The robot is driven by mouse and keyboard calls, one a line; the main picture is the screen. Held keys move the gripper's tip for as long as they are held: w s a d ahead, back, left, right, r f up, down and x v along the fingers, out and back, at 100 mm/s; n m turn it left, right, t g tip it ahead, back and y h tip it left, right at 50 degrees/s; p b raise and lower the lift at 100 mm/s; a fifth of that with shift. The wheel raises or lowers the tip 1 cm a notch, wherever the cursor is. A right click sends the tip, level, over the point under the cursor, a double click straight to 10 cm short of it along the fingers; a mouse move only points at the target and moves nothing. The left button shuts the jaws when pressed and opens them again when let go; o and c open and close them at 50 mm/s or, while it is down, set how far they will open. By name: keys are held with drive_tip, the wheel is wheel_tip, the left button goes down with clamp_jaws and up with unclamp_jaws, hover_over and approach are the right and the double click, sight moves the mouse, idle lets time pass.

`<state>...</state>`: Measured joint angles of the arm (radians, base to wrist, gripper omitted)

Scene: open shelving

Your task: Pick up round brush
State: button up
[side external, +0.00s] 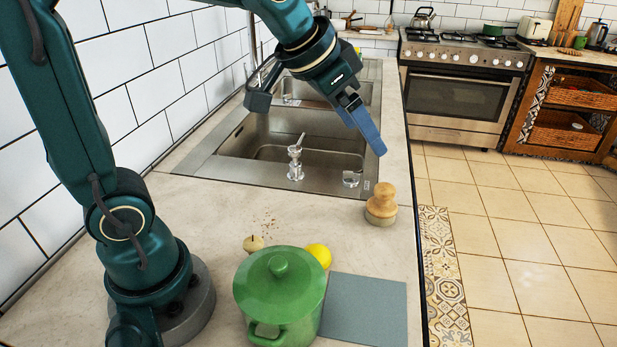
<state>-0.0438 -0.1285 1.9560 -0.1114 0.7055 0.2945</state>
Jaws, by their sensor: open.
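The round brush (381,204) stands upright on the counter near its right edge, just in front of the sink. It has a light wooden knob on a wider round base. My gripper (376,148) is above and slightly left of the brush in the picture, clear of it. Its blue fingers point down and to the right. The jaws are open and I see nothing between them. From this side the fingers overlap, so the gap between them is hidden.
A green lidded pot (280,298) stands at the front, beside a yellow lemon (319,255), a small pale round item (253,244) and a grey-blue board (364,309). The steel sink (230,165) with its tap (296,160) lies behind. The counter drops off right of the brush.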

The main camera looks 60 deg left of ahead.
drive_tip(key=g, duration=0.1)
approach(384, 186)
drive_tip(key=w+d+r, duration=0.1)
drive_tip(key=w+r, duration=0.1)
drive_tip(key=shift+g, duration=0.7)
drive_tip(key=x, duration=0.4)
drive_tip(key=s+a+x, duration=0.1)
drive_tip(key=x, duration=0.1)
drive_tip(key=shift+f, duration=0.8)
drive_tip(key=shift+x, duration=2.35)
clamp_jaws()
